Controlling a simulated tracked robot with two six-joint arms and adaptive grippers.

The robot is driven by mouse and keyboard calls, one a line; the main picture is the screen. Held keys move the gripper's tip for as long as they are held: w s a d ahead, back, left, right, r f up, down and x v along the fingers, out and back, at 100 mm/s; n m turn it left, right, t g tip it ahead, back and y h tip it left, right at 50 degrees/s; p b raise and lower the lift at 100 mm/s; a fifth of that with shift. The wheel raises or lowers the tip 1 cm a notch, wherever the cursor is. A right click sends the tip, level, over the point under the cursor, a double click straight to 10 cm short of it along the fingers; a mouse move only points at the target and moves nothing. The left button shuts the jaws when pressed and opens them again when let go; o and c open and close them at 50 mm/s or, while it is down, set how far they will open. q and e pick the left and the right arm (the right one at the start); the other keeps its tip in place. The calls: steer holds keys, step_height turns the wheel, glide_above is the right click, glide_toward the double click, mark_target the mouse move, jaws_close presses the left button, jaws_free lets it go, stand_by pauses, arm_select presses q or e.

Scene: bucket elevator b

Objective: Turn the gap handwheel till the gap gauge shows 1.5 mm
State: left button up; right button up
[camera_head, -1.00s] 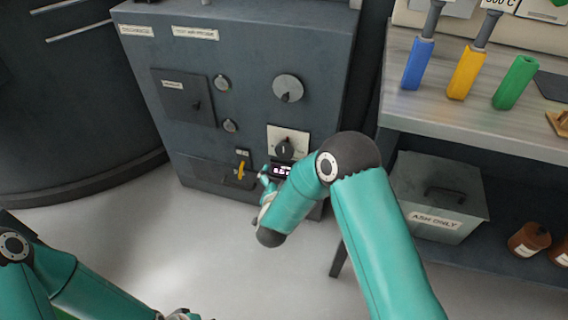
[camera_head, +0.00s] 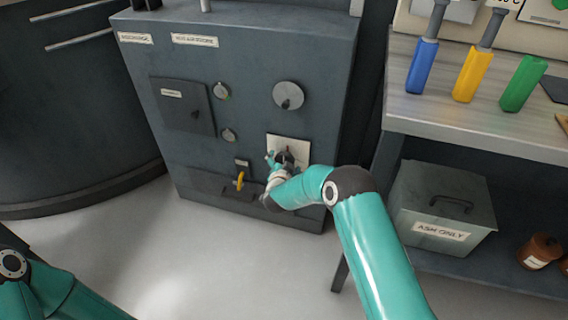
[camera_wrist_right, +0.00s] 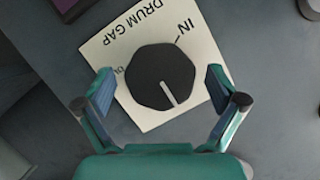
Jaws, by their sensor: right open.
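The gap handwheel is a black faceted knob (camera_wrist_right: 160,76) with a white pointer line, on a white plate (camera_wrist_right: 117,55) marked DRUM GAP, with IN at one side and a partly covered mark at the other. The plate (camera_head: 300,146) also shows in the head view, low on the grey cabinet. My right gripper (camera_wrist_right: 160,82) is open, one finger on each side of the knob. I see no firm contact with it. In the head view my right gripper (camera_head: 281,160) covers most of the knob. The gap gauge's reading is not visible. My left gripper is out of view.
The cabinet (camera_head: 245,60) carries a round dial (camera_head: 288,95), small knobs and a yellow lever (camera_head: 240,180). To the right stand a workbench (camera_head: 460,125) with coloured handles and an ash box (camera_head: 440,215) beneath. The floor in front is clear.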

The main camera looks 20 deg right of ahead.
steer(key=shift+w+d+f, duration=0.2)
steer(key=shift+w, duration=0.35)
steer(key=c, duration=1.1)
steer(key=shift+a, duration=0.1)
steer(key=shift+c, duration=0.2)
